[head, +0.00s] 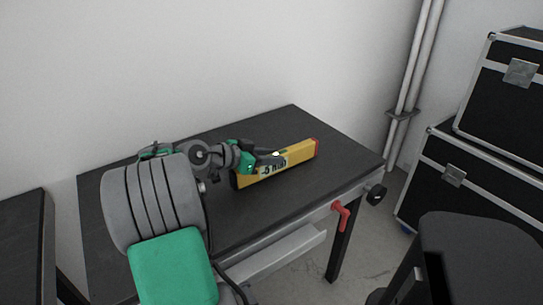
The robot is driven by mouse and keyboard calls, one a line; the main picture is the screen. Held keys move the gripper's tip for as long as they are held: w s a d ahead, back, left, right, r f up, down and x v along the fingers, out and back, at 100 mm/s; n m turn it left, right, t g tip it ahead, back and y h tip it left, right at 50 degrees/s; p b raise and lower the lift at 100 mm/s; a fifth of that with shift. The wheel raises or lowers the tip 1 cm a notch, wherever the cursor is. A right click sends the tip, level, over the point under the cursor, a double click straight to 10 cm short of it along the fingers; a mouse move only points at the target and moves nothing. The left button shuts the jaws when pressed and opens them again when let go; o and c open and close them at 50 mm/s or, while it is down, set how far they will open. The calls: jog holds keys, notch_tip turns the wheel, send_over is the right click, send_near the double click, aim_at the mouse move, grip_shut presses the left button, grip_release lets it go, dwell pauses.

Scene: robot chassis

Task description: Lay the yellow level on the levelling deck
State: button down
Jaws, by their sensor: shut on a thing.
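The yellow level (301,153) is a bar with dark and reddish ends. It lies level with or just above a dark table top (290,125), and I cannot tell whether it touches the surface. My gripper (268,160) reaches it from the left and is shut on it near its middle. My green and grey arm hides part of the table's left side. I cannot tell for certain whether this dark table is the levelling deck.
A red handle (341,213) and a black knob (376,194) stick out from the table's front edge. Black cases (479,185) are stacked at the right. A dark stool-like seat (480,250) stands at front right. White pipes (412,80) run up the wall. The table's far right is clear.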

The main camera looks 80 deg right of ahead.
jog(key=shift+f+b, duration=0.4)
jog(key=shift+f, duration=0.05)
jog(key=c, duration=1.1)
grip_release()
jog(key=shift+o, duration=0.2)
